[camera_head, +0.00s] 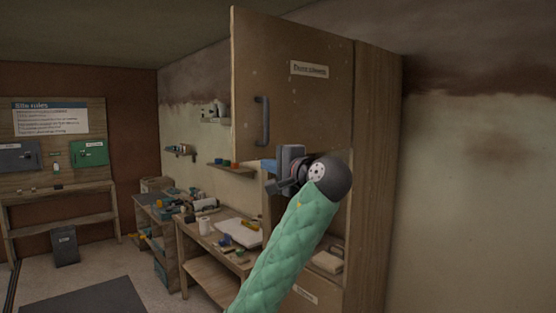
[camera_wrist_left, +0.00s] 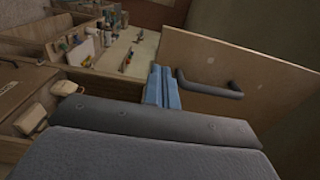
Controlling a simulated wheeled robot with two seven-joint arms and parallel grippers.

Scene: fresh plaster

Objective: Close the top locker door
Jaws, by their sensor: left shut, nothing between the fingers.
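The top locker door (camera_head: 310,100) is wooden, with a paper label and a dark handle (camera_head: 262,120) near its left edge. It stands partly open, its free left edge swung out beyond the locker body (camera_head: 375,180). My left gripper (camera_head: 269,166) is at the door's lower edge, just below the handle; its blue fingers are shut and empty. In the left wrist view the shut fingers (camera_wrist_left: 162,88) are beside the door panel (camera_wrist_left: 260,82), close to the handle (camera_wrist_left: 212,87). I cannot tell whether they touch the door. My arm hides part of the locker below.
An open lower compartment holds a pale box-like item (camera_head: 327,262). A workbench (camera_head: 200,240) with tools and a cup stands left of the locker, below wall shelves (camera_head: 225,168). A notice board (camera_head: 50,118) hangs on the far wall. A dark mat (camera_head: 85,295) lies on the floor.

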